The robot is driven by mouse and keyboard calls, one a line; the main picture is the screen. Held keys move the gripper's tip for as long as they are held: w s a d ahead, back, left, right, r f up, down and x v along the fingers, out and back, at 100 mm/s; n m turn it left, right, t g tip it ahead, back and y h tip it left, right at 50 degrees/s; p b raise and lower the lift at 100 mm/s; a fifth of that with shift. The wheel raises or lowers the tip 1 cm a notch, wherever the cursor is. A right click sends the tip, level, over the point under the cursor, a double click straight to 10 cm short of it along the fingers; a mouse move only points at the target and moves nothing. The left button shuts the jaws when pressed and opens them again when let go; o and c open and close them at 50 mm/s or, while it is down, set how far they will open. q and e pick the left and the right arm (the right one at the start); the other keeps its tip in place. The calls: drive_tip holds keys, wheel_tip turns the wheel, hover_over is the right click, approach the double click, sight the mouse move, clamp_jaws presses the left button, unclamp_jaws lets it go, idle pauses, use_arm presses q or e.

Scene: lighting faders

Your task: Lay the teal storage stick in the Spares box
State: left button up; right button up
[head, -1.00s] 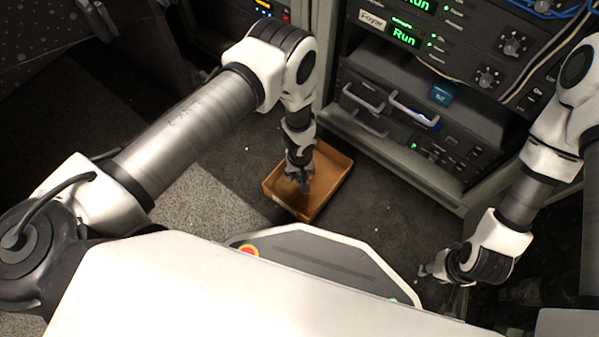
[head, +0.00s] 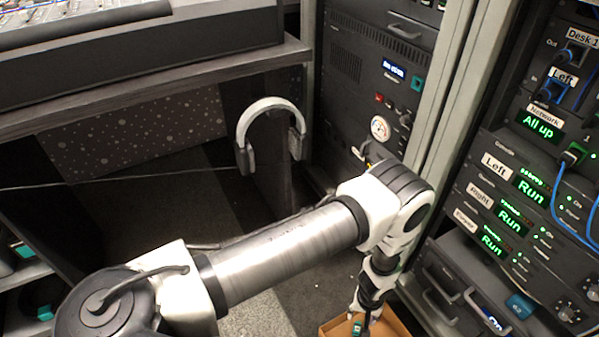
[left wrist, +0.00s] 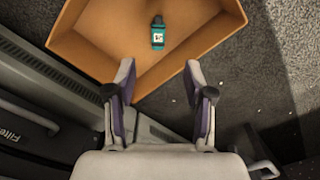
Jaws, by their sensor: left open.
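The teal storage stick (left wrist: 158,34) lies on the floor of the orange-brown box (left wrist: 86,62) in the left wrist view, clear of the walls. It has a dark cap end and a white label. My left gripper (left wrist: 160,78) is open and empty, with its fingers apart from the stick. In the head view the left gripper (head: 362,322) is at the bottom edge over the box (head: 393,326), which is mostly cut off. No lettering that names the box can be read. My right gripper is out of the picture.
An equipment rack (head: 455,275) stands close to the right of the box. A teal tag-like piece (head: 520,306) sits on it. Headphones (head: 268,130) hang under the desk (head: 150,85) at the back. Grey floor (head: 250,318) shows left of the box.

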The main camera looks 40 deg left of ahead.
use_arm(q)
drive_tip(key=s+a+r+m, duration=0.2)
drive_tip(key=s+a+r, duration=0.3)
drive_tip(key=s, duration=0.5)
drive_tip(key=s+a+r+m, duration=0.2)
drive_tip(key=s+a+r, duration=0.4)
drive_tip(key=s, duration=0.4)
drive_tip(key=shift+s+r+m, duration=0.2)
drive_tip(key=shift+r+m, duration=0.1)
drive_tip(key=shift+r, duration=0.35)
